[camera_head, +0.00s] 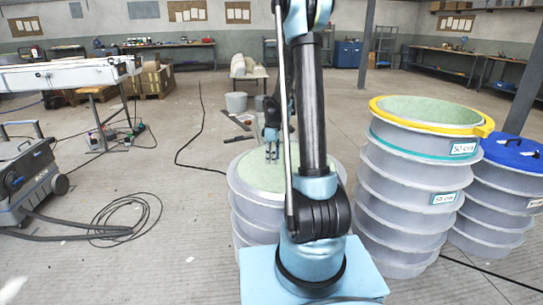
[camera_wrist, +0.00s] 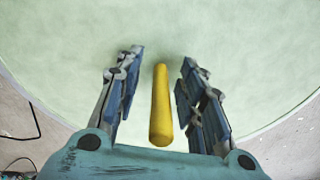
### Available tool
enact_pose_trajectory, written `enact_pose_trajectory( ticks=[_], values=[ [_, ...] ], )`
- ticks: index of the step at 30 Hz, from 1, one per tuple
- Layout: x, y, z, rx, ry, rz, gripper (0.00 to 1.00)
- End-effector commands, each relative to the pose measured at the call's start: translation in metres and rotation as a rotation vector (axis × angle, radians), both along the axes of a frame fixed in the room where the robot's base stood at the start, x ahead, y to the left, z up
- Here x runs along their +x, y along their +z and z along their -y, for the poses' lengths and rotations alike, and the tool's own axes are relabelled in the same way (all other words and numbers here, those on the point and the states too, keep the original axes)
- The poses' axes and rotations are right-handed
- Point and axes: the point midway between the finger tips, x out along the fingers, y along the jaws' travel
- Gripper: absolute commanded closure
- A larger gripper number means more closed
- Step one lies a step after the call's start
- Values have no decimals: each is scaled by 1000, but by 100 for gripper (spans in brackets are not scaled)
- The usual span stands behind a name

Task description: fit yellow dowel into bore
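The yellow dowel (camera_wrist: 161,106) shows in the wrist view between the two fingers of my gripper (camera_wrist: 162,62). It narrows away from the camera, and a gap shows on each side of it. My gripper is open around it, with the right finger closer to it. I cannot tell whether the dowel stands on the surface below or lies on it. In the head view my gripper (camera_head: 271,152) is low over the pale green top of a grey ribbed mould (camera_head: 258,182), partly hidden by my arm. The dowel is not discernible there. I see no bore in either view.
A taller grey mould with a yellow rim (camera_head: 432,117) stands to the right, beside one with a blue lid (camera_head: 515,150). A vacuum machine (camera_head: 32,180) and coiled hose (camera_head: 125,215) are on the floor at left. Workbenches line the back wall.

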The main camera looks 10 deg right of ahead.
Motion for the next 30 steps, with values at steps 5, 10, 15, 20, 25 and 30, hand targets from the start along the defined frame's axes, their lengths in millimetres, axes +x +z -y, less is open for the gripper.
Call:
enact_pose_trajectory(
  ticks=[5, 10, 15, 20, 25, 30],
  values=[
    [0, -2, 0, 0, 0, 0, 64],
    [0, -2, 0, 0, 0, 0, 82],
    [0, -2, 0, 0, 0, 0, 100],
    [0, -2, 0, 0, 0, 0, 100],
    [0, 0, 0, 0, 0, 0, 100],
    [0, 15, 0, 0, 0, 0, 100]
  ],
)
